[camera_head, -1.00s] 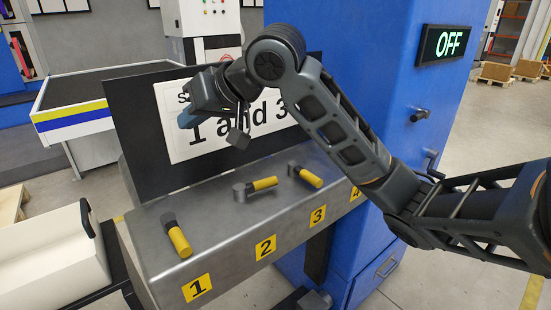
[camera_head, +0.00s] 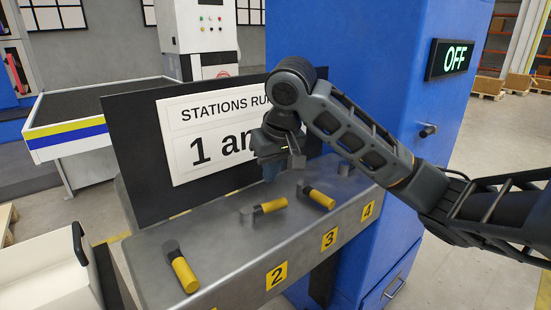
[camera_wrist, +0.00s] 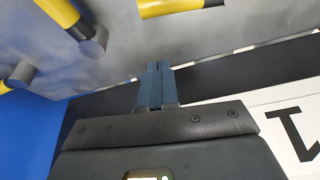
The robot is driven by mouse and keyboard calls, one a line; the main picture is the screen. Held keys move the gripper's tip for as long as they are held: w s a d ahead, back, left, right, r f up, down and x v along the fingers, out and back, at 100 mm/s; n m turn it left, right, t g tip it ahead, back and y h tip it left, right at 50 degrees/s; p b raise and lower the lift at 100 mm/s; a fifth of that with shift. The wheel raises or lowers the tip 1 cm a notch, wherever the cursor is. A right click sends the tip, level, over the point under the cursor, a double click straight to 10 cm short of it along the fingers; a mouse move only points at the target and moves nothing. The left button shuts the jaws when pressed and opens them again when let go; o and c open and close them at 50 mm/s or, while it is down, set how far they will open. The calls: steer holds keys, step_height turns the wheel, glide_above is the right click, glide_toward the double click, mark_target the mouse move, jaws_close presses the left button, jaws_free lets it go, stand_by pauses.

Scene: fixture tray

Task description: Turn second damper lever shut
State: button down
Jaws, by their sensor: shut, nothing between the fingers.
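The second damper lever (camera_head: 270,206) has a grey hub and a yellow handle, and lies along the console, its handle pointing right. Its yellow handle (camera_wrist: 172,7) shows at the top of the wrist view, partly cut off. Yellow number plate 2 (camera_head: 277,275) is on the front face below it. My gripper (camera_head: 271,177) is shut and empty, above the back of the console behind the second lever, apart from it. Its closed fingertips (camera_wrist: 155,68) point toward the console in the wrist view.
Lever 1 (camera_head: 183,272) points to the front. Lever 3 (camera_head: 318,198) slants front-right, close beside lever 2. Lever 4 (camera_head: 345,168) is partly hidden by my arm. A sign board (camera_head: 180,158) stands behind, partly covered. A blue cabinet (camera_head: 400,75) at right displays OFF.

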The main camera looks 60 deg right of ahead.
mark_target(264, 211)
steer(key=shift+x, duration=0.9)
steer(key=shift+s+a+p, duration=0.15)
steer(key=shift+s+a, duration=0.1)
steer(key=shift+s, duration=0.35)
steer(key=shift+s+a+p, duration=0.15)
steer(key=shift+s+a, duration=0.1)
steer(key=shift+s, duration=0.35)
steer(key=shift+s+a+f, duration=0.3)
steer(key=shift+s+a, duration=0.05)
steer(key=shift+s, duration=0.25)
